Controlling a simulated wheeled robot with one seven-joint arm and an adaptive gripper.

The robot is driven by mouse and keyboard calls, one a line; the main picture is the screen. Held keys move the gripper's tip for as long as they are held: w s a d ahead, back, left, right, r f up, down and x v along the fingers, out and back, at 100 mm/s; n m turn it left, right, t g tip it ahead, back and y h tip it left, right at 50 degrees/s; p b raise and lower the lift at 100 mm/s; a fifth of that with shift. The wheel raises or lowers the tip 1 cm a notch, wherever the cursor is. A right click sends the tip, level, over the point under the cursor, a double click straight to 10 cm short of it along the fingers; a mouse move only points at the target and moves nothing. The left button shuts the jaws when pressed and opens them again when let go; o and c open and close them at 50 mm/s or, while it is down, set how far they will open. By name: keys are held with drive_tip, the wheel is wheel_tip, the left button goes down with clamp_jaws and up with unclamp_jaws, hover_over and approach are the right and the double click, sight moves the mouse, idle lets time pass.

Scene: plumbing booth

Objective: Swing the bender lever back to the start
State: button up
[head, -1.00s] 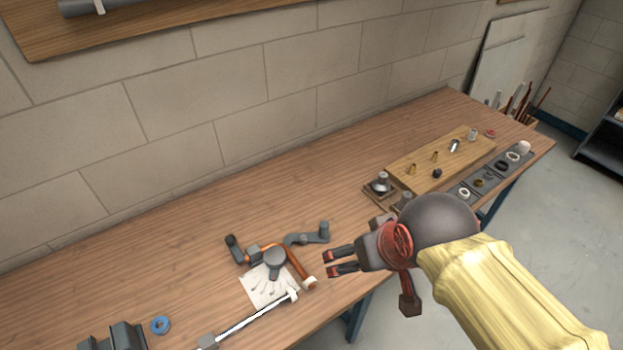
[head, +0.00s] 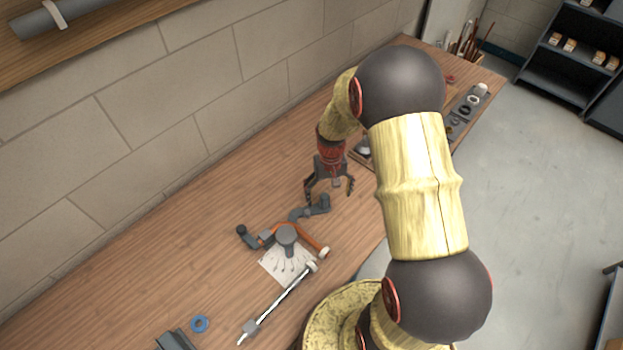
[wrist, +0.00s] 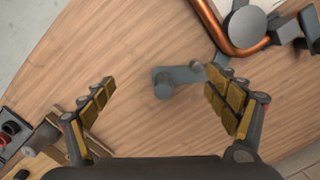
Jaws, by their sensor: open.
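My gripper (head: 328,190) points down over this lever end, open and empty. In the wrist view the lever end (wrist: 178,75) shows between the spread fingers, apart from the left one. The right finger partly covers the lever farther along; I cannot tell whether they touch.
A metal rod (head: 278,303) lies in front of the bender. A blue ring (head: 200,323) and a grey block (head: 177,340) are at the near left. The wooden bench is clear behind the bender. A parts tray (head: 464,105) lies at the far right, partly behind my arm.

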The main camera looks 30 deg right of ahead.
sight(324, 196)
drive_tip(key=w, duration=0.1)
drive_tip(key=w+r, duration=0.1)
drive_tip(key=w, duration=0.1)
drive_tip(key=shift+d+t, duration=0.2)
drive_tip(key=shift+t, duration=0.2)
drive_tip(key=shift+w+d+f, duration=0.1)
drive_tip(key=shift+w+f, duration=0.05)
drive_tip(key=shift+w, duration=0.05)
drive_tip(key=shift+f+b, duration=2.55)
drive_tip(key=shift+f, duration=1.3)
drive_tip(key=c, duration=0.4)
drive_tip(key=c, duration=1.1)
drive_tip(key=shift+w, duration=0.1)
drive_tip(key=shift+w+a+n, duration=0.25)
drive_tip(key=shift+w+n, duration=0.2)
drive_tip(key=shift+w, duration=0.15)
drive_tip(key=shift+w+a+n, duration=0.25)
drive_tip(key=shift+w+n, duration=0.2)
drive_tip(key=shift+w, duration=0.15)
